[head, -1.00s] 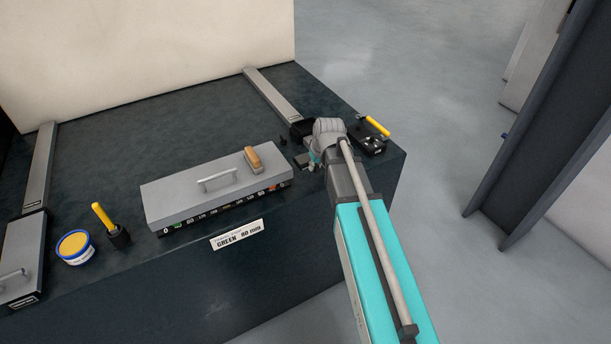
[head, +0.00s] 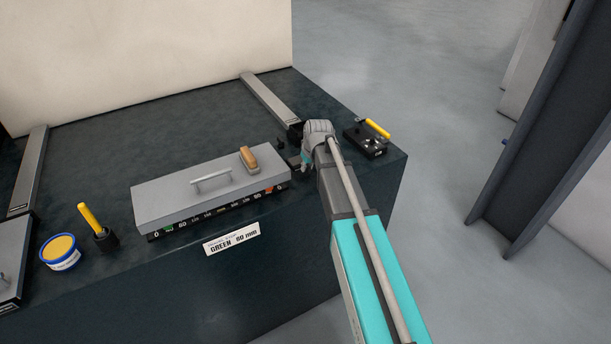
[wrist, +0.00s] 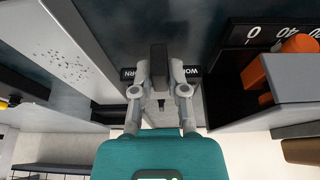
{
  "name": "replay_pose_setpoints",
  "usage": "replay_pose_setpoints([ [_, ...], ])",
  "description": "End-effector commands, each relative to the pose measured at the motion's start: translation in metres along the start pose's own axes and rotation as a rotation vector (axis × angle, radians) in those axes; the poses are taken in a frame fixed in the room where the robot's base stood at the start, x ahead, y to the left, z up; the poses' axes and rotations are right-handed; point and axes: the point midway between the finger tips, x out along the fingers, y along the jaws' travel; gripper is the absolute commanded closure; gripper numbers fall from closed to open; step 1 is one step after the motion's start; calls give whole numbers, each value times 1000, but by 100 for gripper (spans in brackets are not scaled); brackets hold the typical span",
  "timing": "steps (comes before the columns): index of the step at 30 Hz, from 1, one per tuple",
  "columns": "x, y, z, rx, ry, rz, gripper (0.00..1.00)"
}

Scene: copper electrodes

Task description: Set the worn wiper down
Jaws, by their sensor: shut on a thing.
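My gripper (wrist: 158,88) is shut on a dark, narrow block, which I take to be the worn wiper (wrist: 158,62). The wiper stands out between the fingertips in the wrist view, over the dark bench top. I cannot tell whether the wiper touches the surface. In the head view my gripper (head: 306,161) is at the right end of the grey lidded box, mostly hidden by my wrist, and the wiper cannot be made out.
A black box with a yellow handle (head: 367,143) stands to the right. A metal rail (head: 268,98) runs behind. The bench's rear middle is clear.

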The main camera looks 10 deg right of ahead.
Motion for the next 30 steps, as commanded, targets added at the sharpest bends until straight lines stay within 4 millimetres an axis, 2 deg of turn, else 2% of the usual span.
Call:
replay_pose_setpoints([
  [8, 3, 0, -1, 0, 0, 0, 100],
  [13, 17, 2, -5, -1, 0, 0, 100],
  [22, 38, 1, 5, -1, 0, 0, 100],
  [30, 40, 1, 6, -1, 0, 0, 100],
])
